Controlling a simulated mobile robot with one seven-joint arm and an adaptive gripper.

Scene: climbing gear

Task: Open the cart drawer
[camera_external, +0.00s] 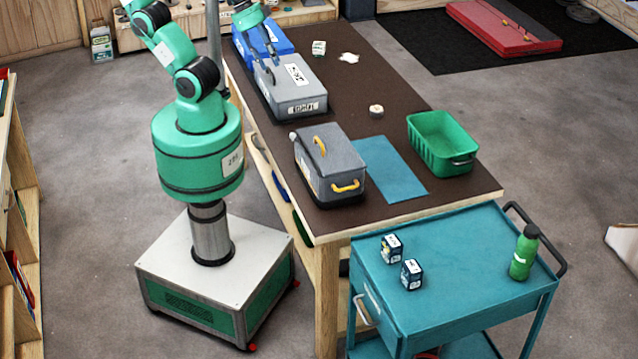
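The teal cart (455,262) stands at the front right, against the near end of the brown table. Its drawer (372,297) is on the left side, with a pale handle (364,310). The drawer front looks flush with the cart body, so the drawer appears shut. My gripper (268,68) is at the far left of the table, above the grey case with white labels and well away from the cart. Its dark fingers look spread apart, with nothing seen between them.
Two small boxes (392,248) and a green bottle (525,252) stand on the cart top. The brown table (400,92) holds a grey case (290,88), a blue case (262,42), a grey toolbox (330,163), a teal mat (392,170) and a green basket (440,143).

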